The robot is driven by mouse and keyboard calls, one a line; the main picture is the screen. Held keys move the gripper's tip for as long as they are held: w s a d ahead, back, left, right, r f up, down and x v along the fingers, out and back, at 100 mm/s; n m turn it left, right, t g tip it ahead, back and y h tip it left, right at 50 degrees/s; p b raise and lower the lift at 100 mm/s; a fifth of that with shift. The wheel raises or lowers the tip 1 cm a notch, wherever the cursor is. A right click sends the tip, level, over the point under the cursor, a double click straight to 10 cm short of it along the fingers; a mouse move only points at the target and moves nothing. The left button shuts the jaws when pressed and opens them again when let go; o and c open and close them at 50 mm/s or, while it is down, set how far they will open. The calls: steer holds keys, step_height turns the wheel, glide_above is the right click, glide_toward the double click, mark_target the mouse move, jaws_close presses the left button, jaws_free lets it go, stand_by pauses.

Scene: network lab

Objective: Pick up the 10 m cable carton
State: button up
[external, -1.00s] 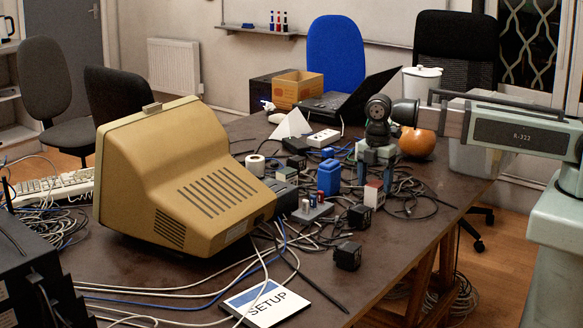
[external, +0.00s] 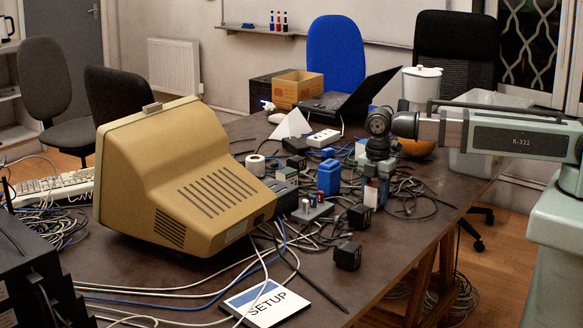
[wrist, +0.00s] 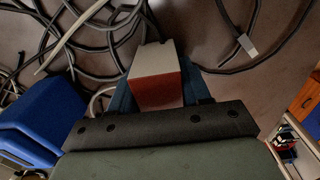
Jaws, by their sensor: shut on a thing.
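A small red-and-white carton (external: 371,196) stands on the table among cables and adapters; no lettering on it is readable. My gripper (external: 376,186) has come down over it from above. In the wrist view the carton (wrist: 157,78) sits between the two blue fingers of my gripper (wrist: 156,84), which are shut on it. Its pale top and red side show there. I see no clear gap between carton and table, and its underside is hidden.
A blue container (external: 328,178) stands close to the left of the carton, and a black adapter (external: 359,217) is in front. Loose cables (external: 410,195) lie around. An orange round object (external: 417,147) is behind my gripper. The table's right front edge is fairly clear.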

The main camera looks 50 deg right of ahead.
steer(key=c, duration=0.4)
steer(key=shift+r, duration=0.1)
